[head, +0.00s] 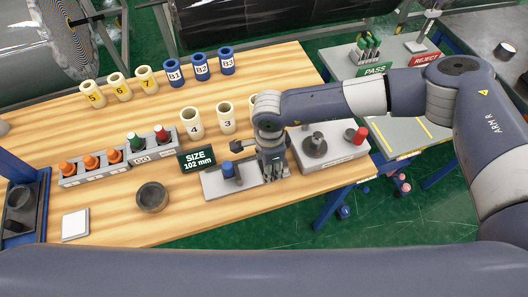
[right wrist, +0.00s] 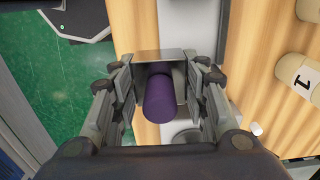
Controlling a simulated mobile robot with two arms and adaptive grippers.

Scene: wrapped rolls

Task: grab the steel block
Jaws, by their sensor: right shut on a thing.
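My right gripper (head: 272,165) is low over the grey plate (head: 213,187) near the table's front right part. In the right wrist view, its fingers (right wrist: 162,95) are shut on the sides of a grey steel block (right wrist: 160,57). A purple cylinder (right wrist: 160,100) stands up from the block like a handle, between the fingers. The block's lower part is hidden, so I cannot tell whether it touches the plate. In the head view, the gripper hides most of the block. My left gripper is not in view.
A blue-topped piece (head: 229,172) stands on the plate beside my gripper. A grey box with a dark knob (head: 315,145) and red cylinder (head: 360,136) is at right. Several cream rolls (head: 192,123), a "SIZE 102 mm" sign (head: 198,159) and a dark bowl (head: 152,197) are nearby.

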